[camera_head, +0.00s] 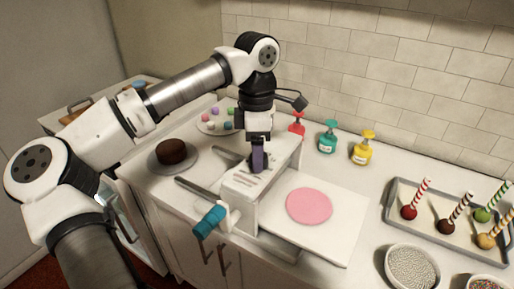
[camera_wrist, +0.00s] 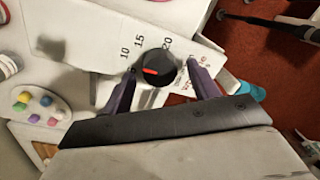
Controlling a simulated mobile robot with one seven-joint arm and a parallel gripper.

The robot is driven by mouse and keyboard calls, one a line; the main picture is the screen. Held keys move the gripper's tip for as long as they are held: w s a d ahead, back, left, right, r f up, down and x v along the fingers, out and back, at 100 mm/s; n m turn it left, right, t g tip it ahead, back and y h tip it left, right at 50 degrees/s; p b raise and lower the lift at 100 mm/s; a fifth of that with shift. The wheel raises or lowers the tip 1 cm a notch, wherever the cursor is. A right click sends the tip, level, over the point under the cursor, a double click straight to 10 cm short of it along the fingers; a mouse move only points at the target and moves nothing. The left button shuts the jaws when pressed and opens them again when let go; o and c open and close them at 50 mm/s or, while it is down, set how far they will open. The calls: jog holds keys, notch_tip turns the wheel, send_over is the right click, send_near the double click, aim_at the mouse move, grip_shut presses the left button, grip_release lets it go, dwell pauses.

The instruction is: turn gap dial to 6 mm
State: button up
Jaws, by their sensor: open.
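The gap dial (camera_wrist: 153,68) is a round black knob with a red mark in the wrist view. Its red mark lies near the knob's middle and left side. The printed numbers 10, 15 and 20 show around its upper side; other markings are hidden or too small to read. My gripper (camera_wrist: 162,70) is open, with one purple finger on each side of the dial; I cannot tell whether they touch it. In the head view my gripper (camera_head: 258,160) points down at the white machine (camera_head: 240,190), and the dial is hidden there.
A teal crank handle (camera_head: 209,222) sticks out at the machine's front. A pink disc (camera_head: 309,206) lies on a white board to the right. A chocolate cake (camera_head: 171,151) stands on the left, with several pump bottles (camera_head: 327,137) behind and a cake-pop tray (camera_head: 393,205) far right.

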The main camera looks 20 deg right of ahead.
jog(key=shift+f, duration=0.3)
jog(key=c, duration=1)
jog(key=shift+o, duration=0.2)
jog(key=n+b, duration=0.2)
jog(key=n, duration=0.1)
jog(key=shift+f+n+b, duration=0.1)
jog(key=shift+n+b, duration=0.2)
jog(key=shift+n, duration=0.1)
jog(key=shift+s+n+h+b, duration=0.15)
jog(key=shift+n+b, duration=0.4)
jog(key=shift+n, duration=0.7)
jog(key=shift+n+h+b, duration=0.15)
jog(key=shift+n+b, duration=0.35)
jog(key=shift+n, duration=0.75)
